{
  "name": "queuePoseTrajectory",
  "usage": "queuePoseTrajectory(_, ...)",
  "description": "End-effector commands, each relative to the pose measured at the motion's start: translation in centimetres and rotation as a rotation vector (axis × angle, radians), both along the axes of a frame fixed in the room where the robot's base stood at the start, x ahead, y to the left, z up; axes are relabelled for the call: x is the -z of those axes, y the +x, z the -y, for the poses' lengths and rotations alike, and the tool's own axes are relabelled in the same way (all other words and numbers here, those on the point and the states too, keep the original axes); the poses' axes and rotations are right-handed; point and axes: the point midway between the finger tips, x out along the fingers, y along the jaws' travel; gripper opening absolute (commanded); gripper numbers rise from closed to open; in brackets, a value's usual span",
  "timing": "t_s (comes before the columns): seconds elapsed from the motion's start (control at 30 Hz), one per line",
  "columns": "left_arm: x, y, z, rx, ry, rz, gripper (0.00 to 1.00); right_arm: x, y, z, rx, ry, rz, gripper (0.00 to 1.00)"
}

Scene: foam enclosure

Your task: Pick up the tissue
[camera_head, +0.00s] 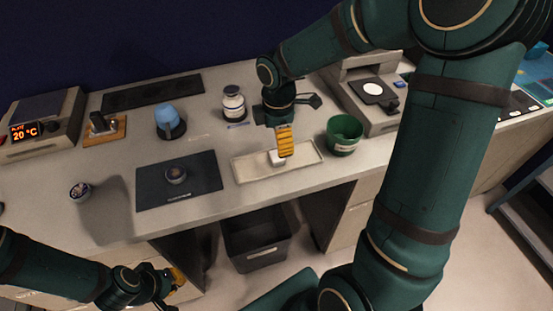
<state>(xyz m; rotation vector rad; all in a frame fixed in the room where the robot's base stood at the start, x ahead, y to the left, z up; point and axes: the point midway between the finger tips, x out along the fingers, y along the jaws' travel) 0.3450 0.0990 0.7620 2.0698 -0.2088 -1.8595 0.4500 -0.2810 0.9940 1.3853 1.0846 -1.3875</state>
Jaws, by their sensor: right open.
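A small white item (275,158), which looks like the tissue, lies on a shallow pale tray (247,172) on the bench. My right gripper (285,153) is above the tray, pointing down, open, with its yellow-orange finger at or just over the white item. The finger and gripper body partly hide the item, and I cannot tell whether they touch it. My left gripper (176,281) is low at the bottom left, in front of the bench and away from the tray. Its jaws are too small and dark to read.
A green cup (344,134) stands right of the tray, and a white-labelled bottle (233,104) behind it. A dark mat (150,190) with a small round container (176,174) lies to the left. A black bin (256,242) stands below the bench.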

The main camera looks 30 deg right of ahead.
Motion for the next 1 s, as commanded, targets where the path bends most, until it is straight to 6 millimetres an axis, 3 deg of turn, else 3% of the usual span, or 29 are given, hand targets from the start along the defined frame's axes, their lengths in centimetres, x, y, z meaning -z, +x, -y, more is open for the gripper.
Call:
queuePoseTrajectory(0.33, 0.7, -0.1, 0.0, 0.002, 0.000, -0.002, 0.00, 2.4, -0.1, -0.2, 0.000, 0.000, -0.002, 0.83)
queuePoseTrajectory(0.6, 2.0, 0.1, 0.0, 0.001, 0.001, 0.003, 0.00, 6.2, -0.4, -0.5, 0.000, 0.001, -0.003, 0.83)
queuePoseTrajectory(0.87, 2.0, 0.2, 0.0, 0.001, 0.001, 0.005, 0.00, 6.5, -0.3, -0.5, 0.000, 0.001, 0.001, 0.83)
queuePoseTrajectory(0.9, 2.0, 0.2, 0.0, 0.001, 0.001, 0.005, 0.00, 6.5, -0.3, -0.5, 0.000, 0.001, 0.001, 0.79)
queuePoseTrajectory(1.0, 2.0, 0.2, 0.0, 0.001, 0.001, 0.005, 0.00, 6.5, -0.3, -0.5, 0.000, 0.001, 0.000, 0.56)
